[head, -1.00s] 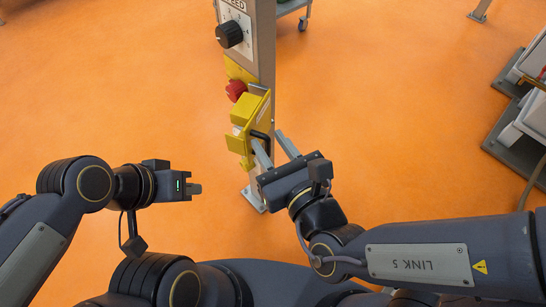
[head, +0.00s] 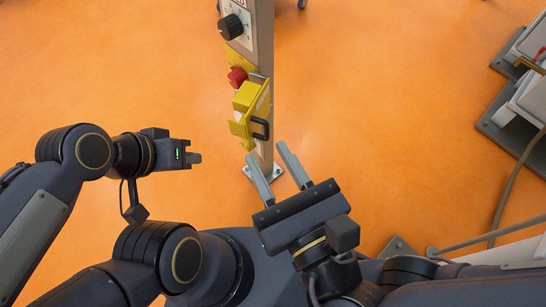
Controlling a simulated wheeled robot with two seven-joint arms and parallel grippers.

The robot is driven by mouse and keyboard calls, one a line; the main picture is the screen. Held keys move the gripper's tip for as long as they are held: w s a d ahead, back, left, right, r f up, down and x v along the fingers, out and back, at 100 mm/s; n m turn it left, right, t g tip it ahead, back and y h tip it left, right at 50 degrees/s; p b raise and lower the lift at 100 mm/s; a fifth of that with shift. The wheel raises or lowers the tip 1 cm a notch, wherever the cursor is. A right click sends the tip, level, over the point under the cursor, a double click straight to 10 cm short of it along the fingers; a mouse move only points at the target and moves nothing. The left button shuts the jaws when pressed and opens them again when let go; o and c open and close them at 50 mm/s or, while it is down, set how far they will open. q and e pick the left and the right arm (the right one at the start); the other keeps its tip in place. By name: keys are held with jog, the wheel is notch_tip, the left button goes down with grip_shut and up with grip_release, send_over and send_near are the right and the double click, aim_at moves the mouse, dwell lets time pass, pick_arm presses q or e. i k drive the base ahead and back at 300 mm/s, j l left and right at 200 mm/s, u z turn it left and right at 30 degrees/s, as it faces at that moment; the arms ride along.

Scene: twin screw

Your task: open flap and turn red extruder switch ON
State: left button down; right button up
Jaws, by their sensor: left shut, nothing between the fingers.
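A yellow flap (head: 258,107) with a black handle (head: 260,128) is on the metal post at top centre. I cannot tell how far it stands open. A red knob (head: 236,77) shows just above it; the red extruder switch is not clearly visible and may be hidden behind the yellow parts. My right gripper (head: 272,162) is open and empty, below and to the right of the flap, its two fingers pointing up toward the post and apart from the handle. My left gripper (head: 195,158) is shut and empty, to the left of the post and lower than the flap.
The post (head: 262,55) carries a black speed dial (head: 231,27) above the red knob and stands on a bolted foot (head: 256,171). Grey and white equipment (head: 525,95) is at the right, with a hose (head: 513,185). The orange floor (head: 400,100) between is clear.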

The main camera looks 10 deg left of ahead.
aim_at(237, 76)
jog(key=j, duration=0.75)
jog(key=k+j, duration=0.1)
jog(key=j, duration=0.65)
